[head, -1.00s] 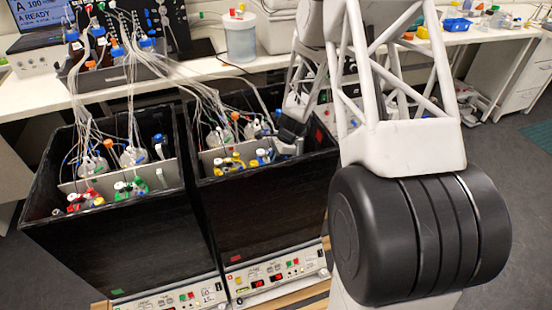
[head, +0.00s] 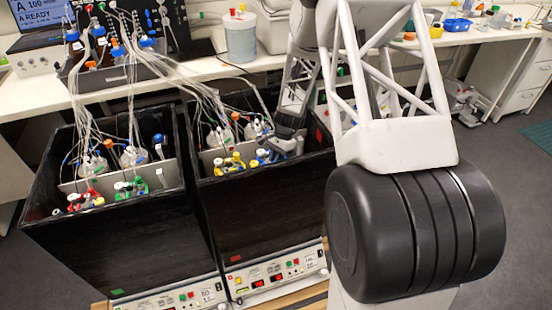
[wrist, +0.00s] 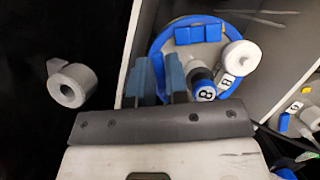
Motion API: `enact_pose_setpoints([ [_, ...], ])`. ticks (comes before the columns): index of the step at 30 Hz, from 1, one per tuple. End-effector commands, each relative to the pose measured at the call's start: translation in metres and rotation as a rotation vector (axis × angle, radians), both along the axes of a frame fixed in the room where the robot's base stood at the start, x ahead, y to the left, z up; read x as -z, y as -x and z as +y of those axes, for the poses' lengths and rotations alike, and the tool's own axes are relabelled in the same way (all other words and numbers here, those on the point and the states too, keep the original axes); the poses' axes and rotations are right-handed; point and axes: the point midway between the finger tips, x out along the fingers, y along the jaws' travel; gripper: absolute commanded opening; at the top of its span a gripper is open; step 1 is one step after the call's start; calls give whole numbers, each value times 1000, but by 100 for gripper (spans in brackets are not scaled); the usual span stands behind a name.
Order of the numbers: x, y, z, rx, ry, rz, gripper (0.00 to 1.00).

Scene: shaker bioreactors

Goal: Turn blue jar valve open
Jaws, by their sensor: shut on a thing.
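The blue jar's round lid (wrist: 238,28) shows from above in the wrist view, with a blue rim, a white cap and a dark, blue-ended port labelled 8. My gripper (wrist: 160,92) reaches over the lid's left edge, its two blue-grey fingers close together. It is shut on the blue valve (wrist: 159,70), which is mostly hidden between the fingers. In the head view my gripper (head: 272,148) is at the right shaker box, over the blue jar parts (head: 263,154). The valve's exact angle cannot be told.
Yellow valves (head: 230,163) sit just left of my gripper in the right black box (head: 265,200). Tubes (head: 195,85) run from the jars up to the bench. The left box (head: 110,240) holds red and green valves. A grey roll-shaped part (wrist: 72,84) is on the wrist view's left.

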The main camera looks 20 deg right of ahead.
Motion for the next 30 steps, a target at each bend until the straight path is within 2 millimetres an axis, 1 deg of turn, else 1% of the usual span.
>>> enact_pose_setpoints([
  [6,0,-1,1,-164,1,0,0],
  [12,0,-1,1,-261,0,0,0],
  [18,0,-1,1,-302,1,-1,0],
  [29,-1,-1,1,-306,1,-1,0],
  [30,-1,-1,1,-306,1,-1,19],
])
